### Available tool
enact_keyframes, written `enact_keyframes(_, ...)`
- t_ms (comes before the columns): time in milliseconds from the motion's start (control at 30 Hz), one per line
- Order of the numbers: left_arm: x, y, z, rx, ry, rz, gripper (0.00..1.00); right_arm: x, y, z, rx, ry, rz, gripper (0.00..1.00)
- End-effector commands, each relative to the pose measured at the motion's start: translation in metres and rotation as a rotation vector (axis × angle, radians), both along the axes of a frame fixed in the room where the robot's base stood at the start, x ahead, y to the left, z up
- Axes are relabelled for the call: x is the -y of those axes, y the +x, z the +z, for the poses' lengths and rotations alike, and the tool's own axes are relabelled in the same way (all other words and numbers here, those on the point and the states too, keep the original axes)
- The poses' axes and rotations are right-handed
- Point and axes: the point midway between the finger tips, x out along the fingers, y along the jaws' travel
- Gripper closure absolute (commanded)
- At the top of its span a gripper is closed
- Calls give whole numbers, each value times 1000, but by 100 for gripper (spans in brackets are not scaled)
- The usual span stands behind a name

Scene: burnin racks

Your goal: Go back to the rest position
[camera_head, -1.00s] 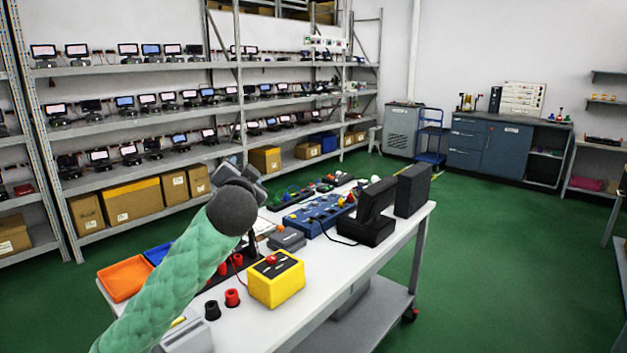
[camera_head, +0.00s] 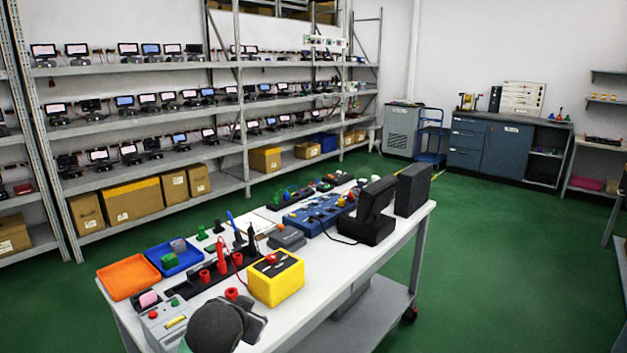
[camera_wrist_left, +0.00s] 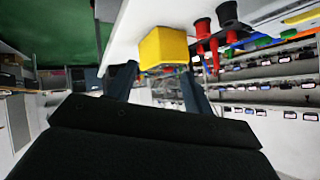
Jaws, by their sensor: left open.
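My left gripper (camera_head: 258,326) is low in the head view, just in front of the near edge of the white work table (camera_head: 318,268), with my dark rounded wrist at the bottom edge. In the left wrist view my left gripper (camera_wrist_left: 158,84) shows two dark fingers spread apart with nothing between them. A yellow box (camera_head: 276,287) with a dark top and red button stands on the table behind the gripper. It also shows beyond the fingertips in the left wrist view (camera_wrist_left: 163,48). My right gripper is in neither view.
An orange tray (camera_head: 128,277), a blue tray (camera_head: 176,258) and a grey box (camera_head: 170,324) lie at the table's left end. Dark monitors (camera_head: 413,190) stand at its far right. Shelves of small screens (camera_head: 150,145) line the back. Green floor (camera_head: 480,270) is clear at right.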

Motion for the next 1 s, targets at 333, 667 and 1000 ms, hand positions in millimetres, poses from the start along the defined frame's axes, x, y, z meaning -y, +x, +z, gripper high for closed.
enact_keyframes(333,-1,-61,-76,-146,-89,21,48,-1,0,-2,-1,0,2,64)
enact_keyframes(667,-5,-122,-145,-293,-144,65,48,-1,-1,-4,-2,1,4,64)
enact_keyframes(1000,-5,-196,-217,-467,-183,111,48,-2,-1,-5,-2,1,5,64)
